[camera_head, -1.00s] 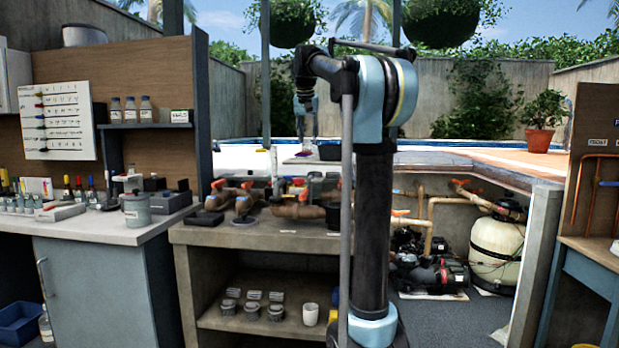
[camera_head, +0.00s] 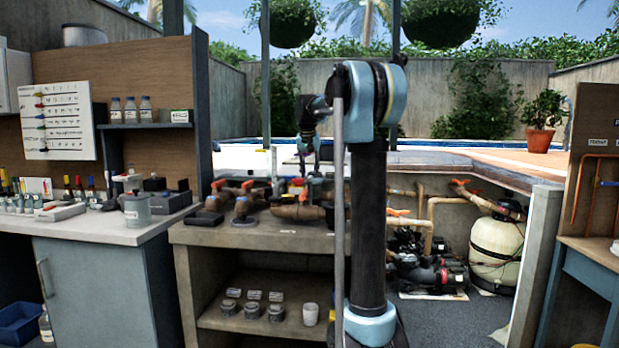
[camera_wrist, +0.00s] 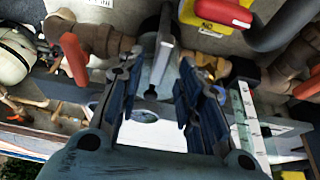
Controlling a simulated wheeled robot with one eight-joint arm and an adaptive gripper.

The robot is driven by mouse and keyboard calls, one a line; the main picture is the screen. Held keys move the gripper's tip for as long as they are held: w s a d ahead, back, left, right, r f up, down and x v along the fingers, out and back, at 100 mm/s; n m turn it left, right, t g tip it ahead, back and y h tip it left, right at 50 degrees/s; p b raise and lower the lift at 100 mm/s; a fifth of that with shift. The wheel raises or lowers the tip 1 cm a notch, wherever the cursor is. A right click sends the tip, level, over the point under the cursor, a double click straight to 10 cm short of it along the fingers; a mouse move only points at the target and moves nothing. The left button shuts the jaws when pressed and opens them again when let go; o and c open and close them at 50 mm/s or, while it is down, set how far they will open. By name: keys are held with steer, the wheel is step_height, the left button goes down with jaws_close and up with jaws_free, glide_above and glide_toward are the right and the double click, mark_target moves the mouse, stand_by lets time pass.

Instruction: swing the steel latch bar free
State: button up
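A flat grey steel bar (camera_wrist: 165,48), which looks like the latch bar, stands upright in the wrist view, ahead of and between the fingers of my gripper (camera_wrist: 157,82). The fingers are spread, with a clear gap between them and nothing held. I cannot tell whether either finger touches the bar. A pale plate with a round opening (camera_wrist: 146,116) shows behind the gap. In the head view my gripper (camera_head: 313,184) is low over the back of the pipe bench, small and partly hidden; the bar cannot be made out there.
A marked white strip (camera_wrist: 245,118) stands close on the right.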

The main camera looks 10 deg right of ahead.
steer(key=shift+x, duration=1.05)
jaws_close()
